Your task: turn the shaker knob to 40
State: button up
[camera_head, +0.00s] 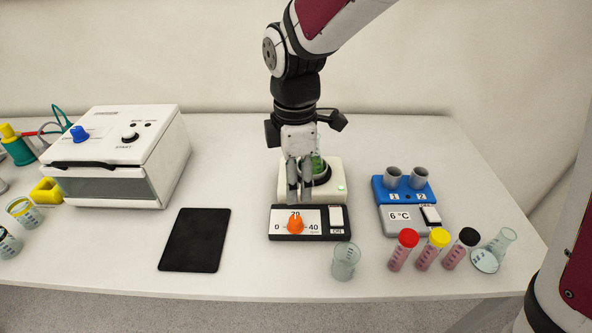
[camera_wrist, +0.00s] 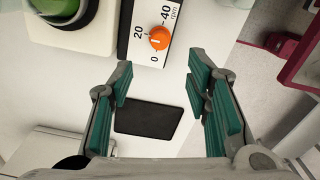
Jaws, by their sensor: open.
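The shaker (camera_head: 284,183) is a cream box with a dark front panel and a lit green lamp, in the middle of the table in the head view. Its orange knob (camera_head: 295,225) sits on a white dial marked 0, 20 and 40; its pointer seems to face 20. The knob also shows at the top of the wrist view (camera_wrist: 159,38). My gripper (camera_head: 299,190) is above the shaker, just behind the knob and apart from it. In the wrist view my gripper (camera_wrist: 160,78) is open and empty, fingers wide apart.
A vessel with green liquid (camera_head: 318,163) stands on the shaker, partly hidden by my gripper. A switch marked OFF (camera_head: 337,217) is right of the dial. A black pad (camera_head: 195,240) lies left, a beaker (camera_head: 345,262) in front, a blue-topped block (camera_head: 405,192) right.

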aim_at(295, 219)
notch_tip(295, 219, down, 12)
jog(key=shift+r, duration=0.2)
grip_shut()
